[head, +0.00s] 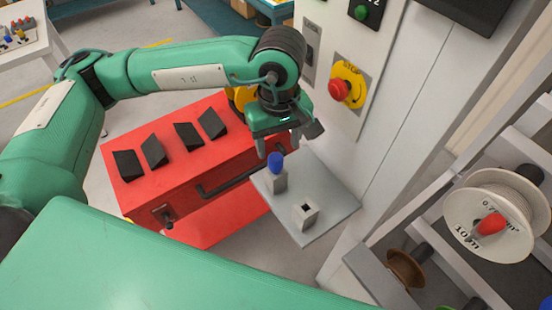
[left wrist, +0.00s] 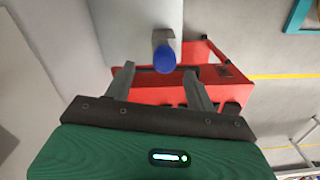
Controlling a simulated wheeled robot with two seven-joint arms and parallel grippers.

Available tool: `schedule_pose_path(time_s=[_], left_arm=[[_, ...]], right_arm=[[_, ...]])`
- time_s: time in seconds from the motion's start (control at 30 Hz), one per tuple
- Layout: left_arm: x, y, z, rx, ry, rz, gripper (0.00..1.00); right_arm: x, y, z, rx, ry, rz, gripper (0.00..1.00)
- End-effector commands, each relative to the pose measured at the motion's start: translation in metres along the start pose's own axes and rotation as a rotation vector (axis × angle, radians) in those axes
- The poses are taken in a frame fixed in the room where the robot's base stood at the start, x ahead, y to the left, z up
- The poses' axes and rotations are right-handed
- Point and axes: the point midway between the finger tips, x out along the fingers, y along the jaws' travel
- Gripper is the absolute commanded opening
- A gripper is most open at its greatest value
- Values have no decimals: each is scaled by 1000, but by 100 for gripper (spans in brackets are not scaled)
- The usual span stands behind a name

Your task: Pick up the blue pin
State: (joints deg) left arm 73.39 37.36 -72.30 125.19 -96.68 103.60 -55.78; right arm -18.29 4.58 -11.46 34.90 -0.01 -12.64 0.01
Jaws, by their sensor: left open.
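The blue pin (head: 275,162) stands upright in a grey holder (head: 280,183) on a small grey shelf (head: 335,195) fixed to the white cabinet. My left gripper (head: 277,150) is open, pointing down just above and behind the pin in the head view. In the left wrist view the pin's blue top (left wrist: 164,59) lies ahead of the fingertips, roughly centred between the two fingers (left wrist: 160,78); I see no contact. A second grey holder (head: 305,214) with an empty square hole stands on the same shelf. My right gripper is in neither view.
A red tool chest (head: 190,180) with black pads on top stands left of the shelf. The white cabinet panel with a red stop button (head: 340,89) rises close beside my left gripper. A rack with a white cable reel (head: 490,215) is at the right.

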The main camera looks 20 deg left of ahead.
Motion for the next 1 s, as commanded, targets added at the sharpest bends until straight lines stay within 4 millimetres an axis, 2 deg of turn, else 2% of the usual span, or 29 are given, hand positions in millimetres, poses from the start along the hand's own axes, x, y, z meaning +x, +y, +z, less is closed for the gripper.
schedule_pose_path(time_s=[0.13, 0.27, 0.5, 0.77, 0.83, 1.0], left_arm=[[8, -1, 0, 0, -1, -1, 56], [20, -4, 0, -1, -2, -3, 56], [53, -6, 0, 0, -2, -1, 56], [59, -6, 0, 1, 0, 1, 56], [59, -6, 0, 1, -1, 1, 48], [58, -6, 0, 1, -1, 1, 14]], right_arm=[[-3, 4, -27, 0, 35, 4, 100], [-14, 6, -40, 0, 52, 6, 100], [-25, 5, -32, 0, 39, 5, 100], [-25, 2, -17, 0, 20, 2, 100], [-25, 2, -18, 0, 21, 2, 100], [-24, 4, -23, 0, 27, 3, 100]])
